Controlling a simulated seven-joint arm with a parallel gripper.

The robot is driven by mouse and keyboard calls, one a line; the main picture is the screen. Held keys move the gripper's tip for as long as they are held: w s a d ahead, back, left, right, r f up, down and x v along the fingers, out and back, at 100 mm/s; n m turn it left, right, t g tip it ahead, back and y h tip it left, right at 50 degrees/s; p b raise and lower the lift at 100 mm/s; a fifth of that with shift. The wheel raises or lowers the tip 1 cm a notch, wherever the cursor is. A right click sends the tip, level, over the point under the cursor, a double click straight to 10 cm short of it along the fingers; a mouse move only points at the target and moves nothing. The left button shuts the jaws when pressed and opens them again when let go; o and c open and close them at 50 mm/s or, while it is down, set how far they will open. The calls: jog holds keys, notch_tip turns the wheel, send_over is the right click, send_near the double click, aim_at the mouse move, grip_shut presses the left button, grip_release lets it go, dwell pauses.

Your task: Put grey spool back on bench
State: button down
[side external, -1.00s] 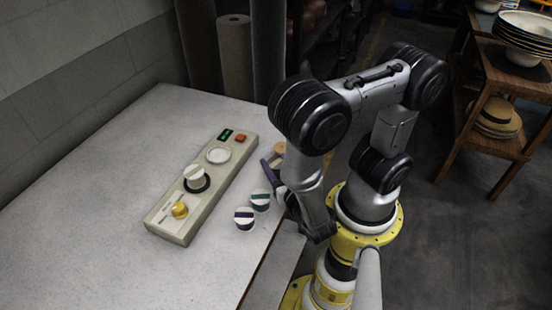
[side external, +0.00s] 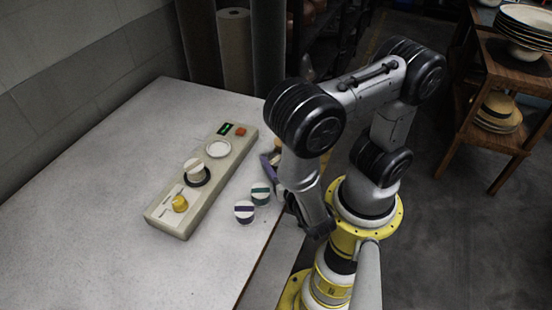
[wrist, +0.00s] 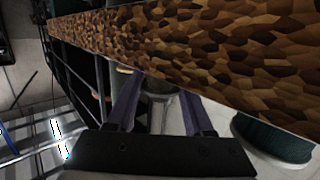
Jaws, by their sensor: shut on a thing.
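My gripper (side external: 268,162) is low at the right edge of the bench (side external: 105,170), mostly hidden behind my arm in the side view. In the wrist view its two purple fingers (wrist: 160,108) are closed on a grey, round-sided thing (wrist: 161,112), which looks like the grey spool. In the side view that spool is hidden, so I cannot tell whether it touches the bench. The teal one also shows at the lower right of the wrist view (wrist: 268,140).
A long beige press unit (side external: 215,176) lies on the bench, with a pale round piece (side external: 195,168), a white disc (side external: 218,149), a yellow knob (side external: 180,204) and a red button (side external: 240,131). A brown speckled band crosses the wrist view. The bench's left side is clear.

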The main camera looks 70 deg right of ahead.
jog(key=shift+f, duration=0.15)
jog(key=shift+c, duration=1)
grip_release()
